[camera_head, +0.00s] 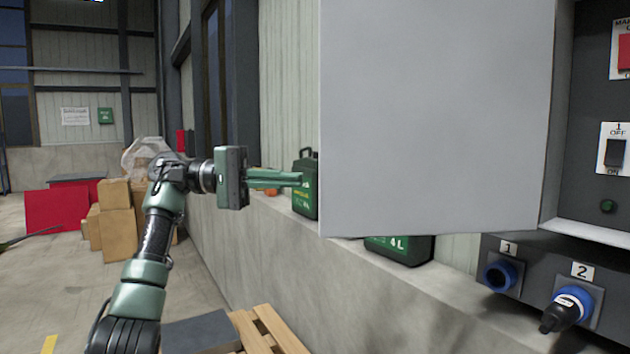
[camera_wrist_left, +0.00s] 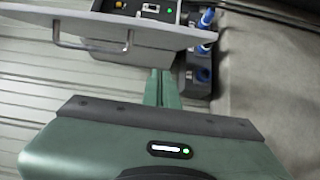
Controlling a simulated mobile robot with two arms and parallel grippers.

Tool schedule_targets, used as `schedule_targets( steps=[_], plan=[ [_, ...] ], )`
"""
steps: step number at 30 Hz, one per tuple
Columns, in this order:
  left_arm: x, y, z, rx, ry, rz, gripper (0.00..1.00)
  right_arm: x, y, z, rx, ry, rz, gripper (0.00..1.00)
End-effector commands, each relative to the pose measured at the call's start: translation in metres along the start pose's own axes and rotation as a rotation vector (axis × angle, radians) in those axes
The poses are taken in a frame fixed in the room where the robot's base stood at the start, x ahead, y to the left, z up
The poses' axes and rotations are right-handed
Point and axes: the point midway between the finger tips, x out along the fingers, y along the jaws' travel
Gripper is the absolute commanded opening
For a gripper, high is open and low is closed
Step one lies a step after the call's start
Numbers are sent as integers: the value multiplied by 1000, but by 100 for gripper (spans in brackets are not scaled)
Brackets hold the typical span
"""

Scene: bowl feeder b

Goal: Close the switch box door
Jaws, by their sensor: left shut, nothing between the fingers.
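The switch box door (camera_head: 435,115) is a large plain grey panel standing open in the head view. The switch box (camera_head: 590,120) is at the right edge, its switches exposed. My left gripper (camera_head: 300,178) is shut and empty, just left of the door's left edge; whether it touches the door cannot be told. In the left wrist view the shut fingers (camera_wrist_left: 162,88) point toward the door (camera_wrist_left: 80,30), which shows nearly edge-on with a bar handle (camera_wrist_left: 92,45). The open box (camera_wrist_left: 150,12) is beyond it. My right gripper is not in view.
Green canisters (camera_head: 305,185) stand on the wall ledge (camera_head: 350,285) behind the door. Blue sockets (camera_head: 500,275) sit below the box, one with a plug (camera_head: 567,308). Cardboard boxes (camera_head: 115,215) and a wooden pallet (camera_head: 265,330) are at left and below. The floor at left is partly clear.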

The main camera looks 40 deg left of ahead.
Motion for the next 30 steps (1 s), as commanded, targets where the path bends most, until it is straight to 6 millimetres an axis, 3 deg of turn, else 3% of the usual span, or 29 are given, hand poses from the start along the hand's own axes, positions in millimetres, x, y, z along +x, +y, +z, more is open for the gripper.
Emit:
schedule_targets(
  steps=[8,12,18,30],
  plan=[
    [61,3,1,-3,-3,1,0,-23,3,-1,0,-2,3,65],
    [62,0,21,-2,1,-1,0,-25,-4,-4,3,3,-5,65],
    [66,1,36,-3,0,1,0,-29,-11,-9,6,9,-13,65],
    [66,0,39,-4,0,3,0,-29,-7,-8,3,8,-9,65]
  ],
)
